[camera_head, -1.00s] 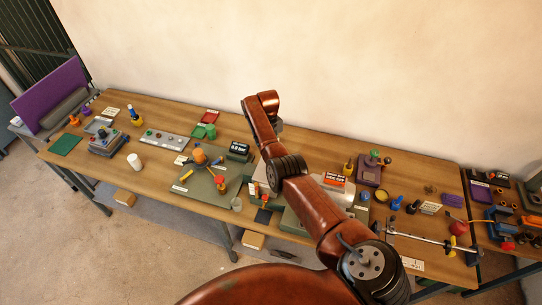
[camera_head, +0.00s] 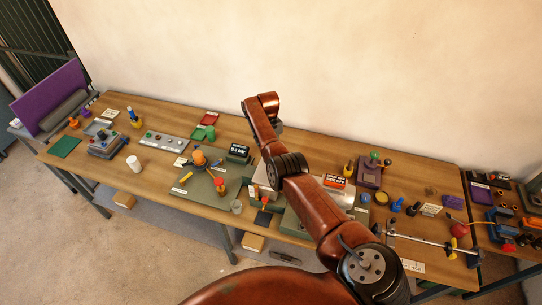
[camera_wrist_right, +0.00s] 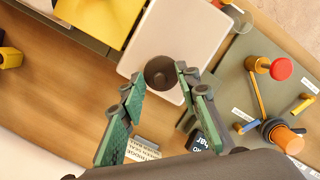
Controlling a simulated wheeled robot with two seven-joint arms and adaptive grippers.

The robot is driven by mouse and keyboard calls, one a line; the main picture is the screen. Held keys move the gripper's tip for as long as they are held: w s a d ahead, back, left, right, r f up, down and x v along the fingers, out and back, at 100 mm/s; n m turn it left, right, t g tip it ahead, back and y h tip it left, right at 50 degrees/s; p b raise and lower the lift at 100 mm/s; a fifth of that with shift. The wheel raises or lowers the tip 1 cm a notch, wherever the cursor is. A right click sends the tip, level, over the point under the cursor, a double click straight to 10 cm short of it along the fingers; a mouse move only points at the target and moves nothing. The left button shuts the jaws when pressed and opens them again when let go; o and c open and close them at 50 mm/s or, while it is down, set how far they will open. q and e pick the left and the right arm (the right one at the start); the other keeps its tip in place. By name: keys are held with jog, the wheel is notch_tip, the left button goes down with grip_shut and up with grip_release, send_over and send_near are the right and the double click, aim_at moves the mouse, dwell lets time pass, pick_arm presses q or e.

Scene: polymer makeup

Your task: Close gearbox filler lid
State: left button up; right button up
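My right gripper (camera_wrist_right: 160,74) is open in the right wrist view, its two green-padded fingers spread apart. A dark round cup-like part (camera_wrist_right: 160,71) shows between the fingertips, at the edge of a pale flat plate (camera_wrist_right: 180,30). I cannot tell whether the fingers touch it, or whether it is the filler opening or its lid. A yellow block (camera_wrist_right: 98,15) lies to the left of the plate. My left gripper is not in view.
Left of the arm in the head view, a green board (camera_head: 196,194) carries orange and red knobs. A long metal rod (camera_head: 425,240) lies at the right.

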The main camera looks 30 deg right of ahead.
jog(key=shift+r, duration=0.1)
jog(key=v, duration=1.2)
